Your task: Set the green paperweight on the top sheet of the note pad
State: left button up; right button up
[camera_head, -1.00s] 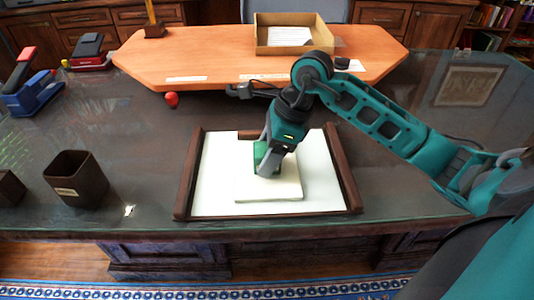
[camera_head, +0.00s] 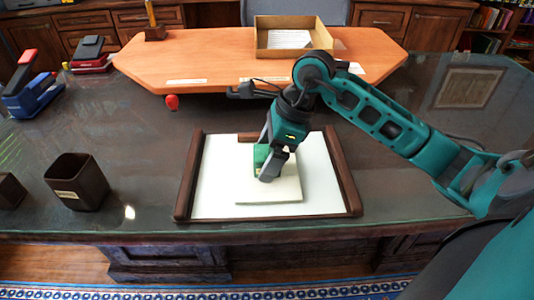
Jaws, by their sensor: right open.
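The green paperweight (camera_head: 261,154) rests on the note pad, partly hidden behind my right gripper's fingers. The note pad (camera_head: 269,192) is a pale square block lying on the white sheet of a desk blotter (camera_head: 217,180) with dark wooden side rails. My right gripper (camera_head: 267,169) points down over the pad. Its fingers are open around the paperweight. The paperweight's lower edge is hard to see, but it looks seated on the pad. My left gripper is out of view.
A dark pen cup (camera_head: 77,182) stands left of the blotter. An orange board (camera_head: 210,52) with a cardboard tray (camera_head: 292,50) lies behind. The glass desk top right of the blotter is clear.

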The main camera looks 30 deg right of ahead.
jog(key=p+v, duration=0.1)
jog(key=v, duration=1)
jog(key=shift+r, duration=0.2)
jog(key=shift+s, duration=0.15)
